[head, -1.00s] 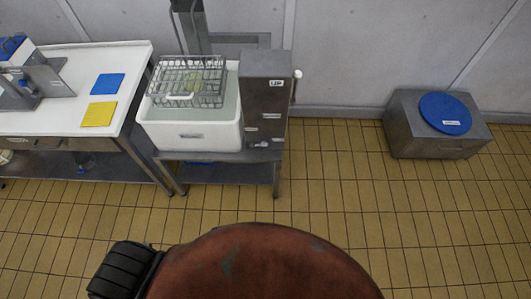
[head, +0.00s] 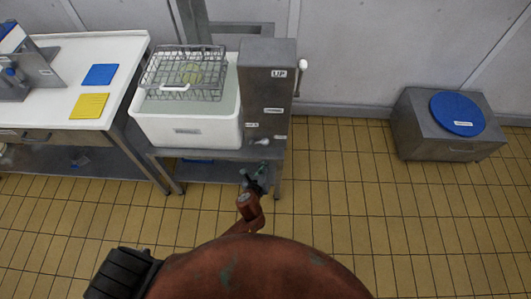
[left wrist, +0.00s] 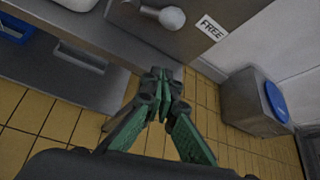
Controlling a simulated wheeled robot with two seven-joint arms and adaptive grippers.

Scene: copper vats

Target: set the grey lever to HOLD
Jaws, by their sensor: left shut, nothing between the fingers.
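The grey lever (head: 263,142) sits low on the front of the steel control box (head: 262,95). In the left wrist view, its round knob (left wrist: 172,18) points right toward a label reading FREE (left wrist: 212,28). Smaller labels on the box are too small to read in the head view. My left gripper (head: 262,169) is just below the lever, apart from it. Its green fingers (left wrist: 162,88) are closed together with nothing between them. My right gripper is not in view.
A white vat (head: 185,130) with a wire basket (head: 208,82) stands left of the box. A white-knobbed lever (head: 302,66) is on the box's right side, near an UP label (head: 279,73). A steel chest with a blue disc (head: 457,113) stands right. Floor between is clear.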

